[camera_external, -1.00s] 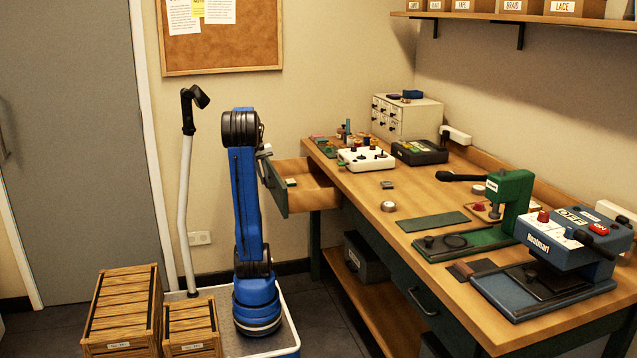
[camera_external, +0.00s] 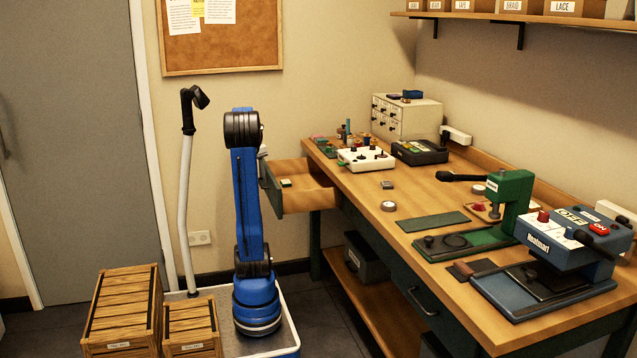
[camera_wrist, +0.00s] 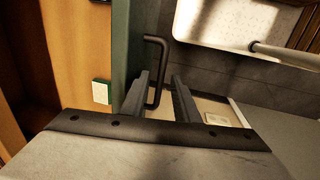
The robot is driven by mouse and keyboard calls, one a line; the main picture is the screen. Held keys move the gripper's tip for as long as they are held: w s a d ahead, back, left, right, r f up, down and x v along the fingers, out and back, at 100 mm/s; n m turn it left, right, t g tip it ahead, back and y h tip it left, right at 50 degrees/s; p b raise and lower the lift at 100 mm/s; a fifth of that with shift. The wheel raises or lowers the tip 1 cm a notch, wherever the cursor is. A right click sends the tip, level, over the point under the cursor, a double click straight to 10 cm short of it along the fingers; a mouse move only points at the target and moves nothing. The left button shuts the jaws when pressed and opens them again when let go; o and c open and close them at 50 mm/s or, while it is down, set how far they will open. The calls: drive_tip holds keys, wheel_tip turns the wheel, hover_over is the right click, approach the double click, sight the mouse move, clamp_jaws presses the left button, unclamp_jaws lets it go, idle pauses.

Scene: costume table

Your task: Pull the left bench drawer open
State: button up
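The left bench drawer (camera_external: 312,199) is pulled well out from the bench's far left end, with a dark green front (camera_external: 271,189) and wooden inside. In the wrist view, the green front (camera_wrist: 122,50) stands beside a black bar handle (camera_wrist: 160,72). My gripper (camera_wrist: 161,76) has its two grey fingers on either side of the handle, with a visible gap between them. Whether a finger touches the bar is unclear. In the external view my blue arm hides the gripper and most of the handle.
Wooden crates (camera_external: 122,310) stand on my base. The workbench (camera_external: 360,195) carries a green press (camera_external: 508,205), a blue machine (camera_external: 565,240) and control boxes. A pale pole (camera_external: 187,215) rises beside the arm.

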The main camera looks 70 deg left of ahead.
drive_tip(key=s+r, duration=0.3)
drive_tip(key=r, duration=1.4)
drive_tip(key=w+d+f+m+y, duration=0.1)
drive_tip(key=w+d+f+m, duration=0.3)
drive_tip(key=w+d, duration=0.35)
drive_tip(key=w+d+f+m+y, duration=0.1)
drive_tip(key=w+d+f+m, duration=0.35)
drive_tip(key=w+d, duration=0.3)
drive_tip(key=d+f+m+t+h, duration=0.1)
drive_tip(key=d+f+m, duration=0.4)
drive_tip(key=d, duration=0.5)
drive_tip(key=d+f+m+t+h, duration=0.1)
drive_tip(key=d+f+m, duration=0.3)
drive_tip(key=d+f, duration=0.4)
drive_tip(key=d, duration=0.3)
drive_tip(key=shift+d+m+t, duration=0.15)
drive_tip(key=shift+m+t, duration=0.15)
drive_tip(key=shift+m, duration=0.05)
